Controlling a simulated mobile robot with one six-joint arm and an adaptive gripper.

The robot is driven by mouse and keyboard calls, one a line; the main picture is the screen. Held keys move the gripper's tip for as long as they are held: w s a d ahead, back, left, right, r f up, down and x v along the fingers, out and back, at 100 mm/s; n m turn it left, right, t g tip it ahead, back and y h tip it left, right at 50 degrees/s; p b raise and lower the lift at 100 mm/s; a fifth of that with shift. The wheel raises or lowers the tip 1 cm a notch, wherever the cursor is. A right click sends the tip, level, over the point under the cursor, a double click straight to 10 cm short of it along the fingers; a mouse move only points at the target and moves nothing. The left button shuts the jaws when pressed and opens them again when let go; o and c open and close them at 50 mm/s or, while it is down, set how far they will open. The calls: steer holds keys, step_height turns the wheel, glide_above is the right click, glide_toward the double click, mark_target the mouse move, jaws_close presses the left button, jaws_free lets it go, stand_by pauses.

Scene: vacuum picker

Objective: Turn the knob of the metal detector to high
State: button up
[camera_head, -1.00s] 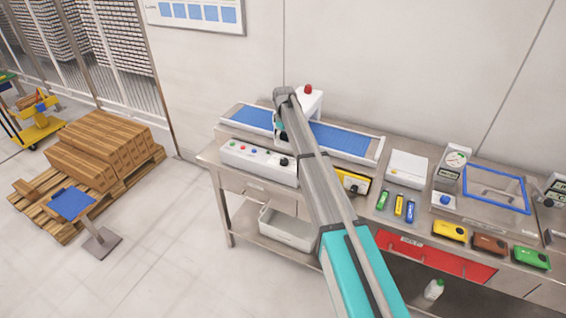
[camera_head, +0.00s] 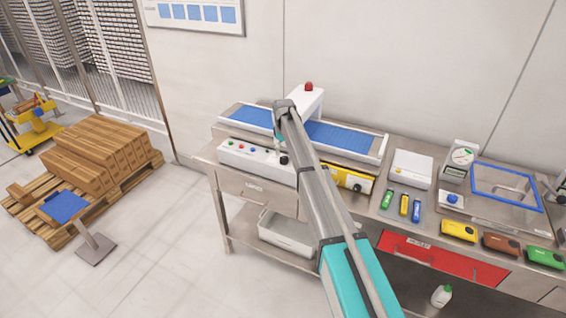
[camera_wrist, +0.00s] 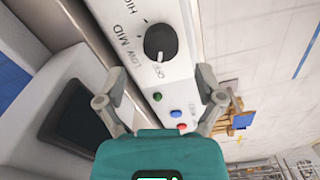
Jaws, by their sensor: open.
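The metal detector's white control panel (camera_head: 240,155) sits at the front of the blue conveyor, with small coloured buttons and a black knob (camera_head: 284,159) at its right end. In the wrist view, the black knob (camera_wrist: 160,42) shows close up, with the labels HIGH, MID, LOW and OFF around it. Its white mark appears to point towards OFF. My gripper (camera_wrist: 161,73) is open and empty, its fingers spread to either side below the knob in the picture, apart from it. In the head view, my arm hides most of the gripper.
The white detector arch (camera_head: 306,97) with a red lamp stands over the blue conveyor belt (camera_head: 345,138), behind my arm. A yellow device (camera_head: 347,178) is right of the panel. Several scanners and a scale (camera_head: 458,160) stand further right.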

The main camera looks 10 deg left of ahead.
mark_target(284, 158)
steer(key=shift+f+b, duration=1.8)
steer(key=shift+f, duration=0.3)
